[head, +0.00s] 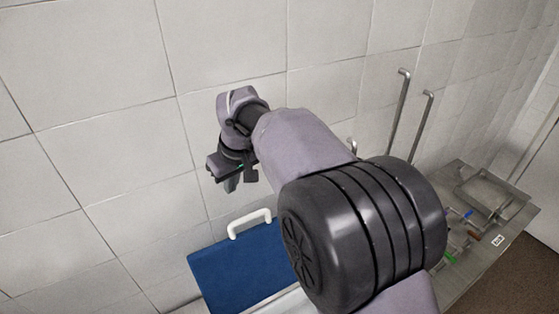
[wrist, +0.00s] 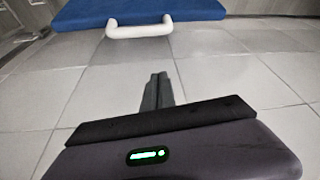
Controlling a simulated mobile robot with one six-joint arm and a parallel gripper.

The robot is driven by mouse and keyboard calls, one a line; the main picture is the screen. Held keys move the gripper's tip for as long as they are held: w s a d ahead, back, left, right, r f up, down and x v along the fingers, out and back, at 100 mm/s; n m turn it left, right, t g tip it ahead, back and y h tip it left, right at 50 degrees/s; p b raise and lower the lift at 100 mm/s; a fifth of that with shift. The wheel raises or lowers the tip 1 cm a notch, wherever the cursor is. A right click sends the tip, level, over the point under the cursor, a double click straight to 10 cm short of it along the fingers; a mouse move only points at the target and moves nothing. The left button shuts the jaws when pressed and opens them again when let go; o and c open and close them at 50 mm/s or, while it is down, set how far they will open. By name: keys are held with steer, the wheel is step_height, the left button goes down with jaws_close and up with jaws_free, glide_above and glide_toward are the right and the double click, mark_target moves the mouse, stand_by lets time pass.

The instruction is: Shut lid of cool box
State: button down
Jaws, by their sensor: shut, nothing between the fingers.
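The cool box's blue lid (head: 232,266) stands raised at the bottom centre of the head view, with a white handle (head: 250,223) on its upper edge. A white strip of the box (head: 285,301) shows below the lid; my arm hides the rest. My gripper (head: 231,187) is above and slightly left of the handle, apart from it, near the tiled wall. In the wrist view the fingers of my gripper (wrist: 158,90) are together and empty. The lid (wrist: 140,10) and its handle (wrist: 139,30) lie beyond the fingertips at the top of that view.
A light tiled wall (head: 90,90) stands behind the lid and gripper. Two metal bars (head: 399,112) rise at the wall to the right. A metal counter (head: 480,243) at right carries a wire basket (head: 490,192) and several small coloured items.

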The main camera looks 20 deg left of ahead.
step_height(320, 180, down, 9)
steer(key=s+p, duration=0.2)
steer(key=shift+s+a+p, duration=0.2)
steer(key=shift+s+p, duration=0.1)
stand_by(0.3)
steer(key=shift+f, duration=0.1)
